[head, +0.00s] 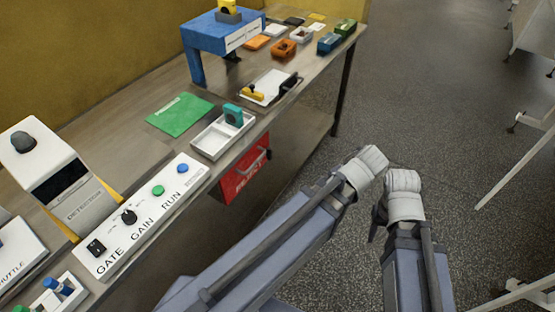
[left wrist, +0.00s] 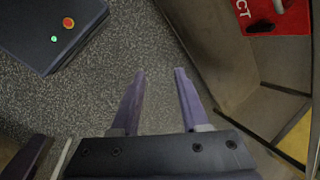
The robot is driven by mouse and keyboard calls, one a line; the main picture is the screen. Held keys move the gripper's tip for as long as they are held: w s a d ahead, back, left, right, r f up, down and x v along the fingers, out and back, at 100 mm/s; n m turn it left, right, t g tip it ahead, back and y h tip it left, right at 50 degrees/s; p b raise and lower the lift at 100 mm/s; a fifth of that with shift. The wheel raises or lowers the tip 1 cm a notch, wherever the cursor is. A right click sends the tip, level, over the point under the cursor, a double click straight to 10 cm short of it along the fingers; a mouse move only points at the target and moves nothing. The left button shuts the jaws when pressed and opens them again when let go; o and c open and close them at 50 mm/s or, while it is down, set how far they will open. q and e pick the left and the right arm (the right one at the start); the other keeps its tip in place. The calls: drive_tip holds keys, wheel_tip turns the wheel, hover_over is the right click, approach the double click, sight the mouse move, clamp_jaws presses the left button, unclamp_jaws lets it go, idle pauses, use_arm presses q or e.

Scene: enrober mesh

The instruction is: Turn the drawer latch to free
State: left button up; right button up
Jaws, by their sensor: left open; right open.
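A red panel marked REJECT (head: 244,177) hangs under the front edge of the bench, with a grey handle (head: 259,157) near its top. I cannot make out for certain which part is the latch. My left gripper (left wrist: 160,72) is open and empty, apart from the panel, over the floor. My right gripper (head: 378,222) is mostly hidden by its arm, right of the bench, touching nothing visible.
The bench top holds a control panel (head: 145,215) with GATE, GAIN and RUN controls, a white tray (head: 208,143), a green sheet (head: 180,115) and a blue stand (head: 220,32). White-legged frames (head: 515,165) stand at the right. The floor between is clear.

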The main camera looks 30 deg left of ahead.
use_arm(q)
drive_tip(key=w+a+f+m+t+y+b, duration=0.1)
drive_tip(key=w+a+f+m+y+b, duration=0.6)
drive_tip(key=a+b, duration=0.4)
drive_tip(key=m+y+b, duration=0.5)
drive_tip(key=y+b, duration=0.1)
drive_tip(key=b, duration=0.7)
approach(271, 152)
drive_tip(key=a, duration=0.6)
drive_tip(key=w+a, duration=0.1)
drive_tip(key=a, duration=0.2)
drive_tip(key=shift+a, duration=0.15)
clamp_jaws()
drive_tip(key=shift+s+f, duration=0.1)
